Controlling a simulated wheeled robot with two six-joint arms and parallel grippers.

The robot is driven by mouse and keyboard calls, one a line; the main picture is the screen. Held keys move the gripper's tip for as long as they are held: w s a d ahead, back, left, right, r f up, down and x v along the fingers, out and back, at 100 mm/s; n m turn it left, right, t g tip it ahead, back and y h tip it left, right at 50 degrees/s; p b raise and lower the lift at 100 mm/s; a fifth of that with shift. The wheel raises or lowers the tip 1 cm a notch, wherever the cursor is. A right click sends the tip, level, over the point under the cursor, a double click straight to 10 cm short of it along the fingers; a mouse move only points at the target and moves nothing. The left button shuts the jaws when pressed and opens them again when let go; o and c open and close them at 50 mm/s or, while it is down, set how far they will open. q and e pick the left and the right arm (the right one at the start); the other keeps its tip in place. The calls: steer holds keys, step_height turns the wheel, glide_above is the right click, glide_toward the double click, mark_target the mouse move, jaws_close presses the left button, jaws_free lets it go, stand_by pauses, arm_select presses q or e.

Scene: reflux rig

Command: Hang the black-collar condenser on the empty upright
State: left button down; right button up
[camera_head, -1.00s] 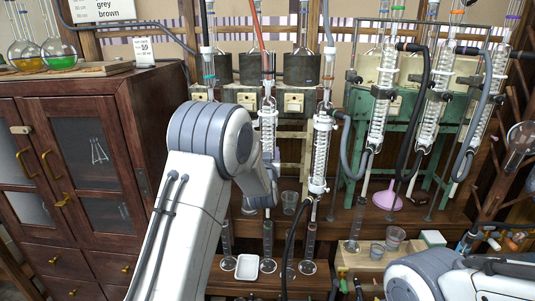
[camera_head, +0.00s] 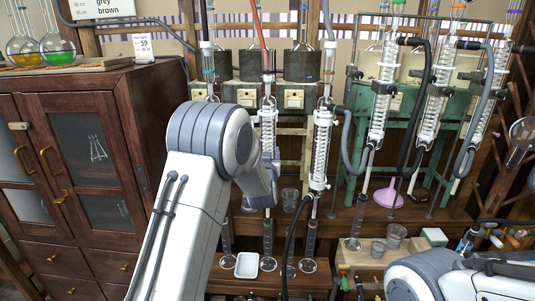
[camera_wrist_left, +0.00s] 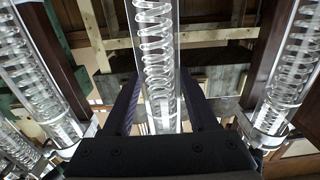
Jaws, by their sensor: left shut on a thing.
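My left gripper (camera_wrist_left: 158,85) is shut on a clear condenser (camera_wrist_left: 158,45) with a coil inside, which stands between its two dark fingers in the left wrist view. In the head view my left wrist hides the fingers. One coiled condenser (camera_head: 267,130) shows upright just behind that wrist, and another (camera_head: 321,150) hangs to its right. I cannot make out a black collar on the held condenser or tell which upright is empty. My right arm (camera_head: 440,280) enters at the lower right, with its gripper out of view.
Coiled condensers (camera_wrist_left: 30,60) and (camera_wrist_left: 290,70) flank the held one closely. More condensers (camera_head: 432,115) with dark hoses hang by a green frame (camera_head: 350,130). A wooden cabinet (camera_head: 150,150) is at left.

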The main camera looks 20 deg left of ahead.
arm_select(q)
steer(key=shift+c, duration=0.5)
jaws_free()
steer(key=shift+f, duration=0.1)
steer(key=shift+f, duration=0.1)
steer(key=shift+s, duration=0.15)
steer(key=b+v, duration=0.2)
steer(key=v, duration=0.8)
steer(key=shift+s, duration=0.1)
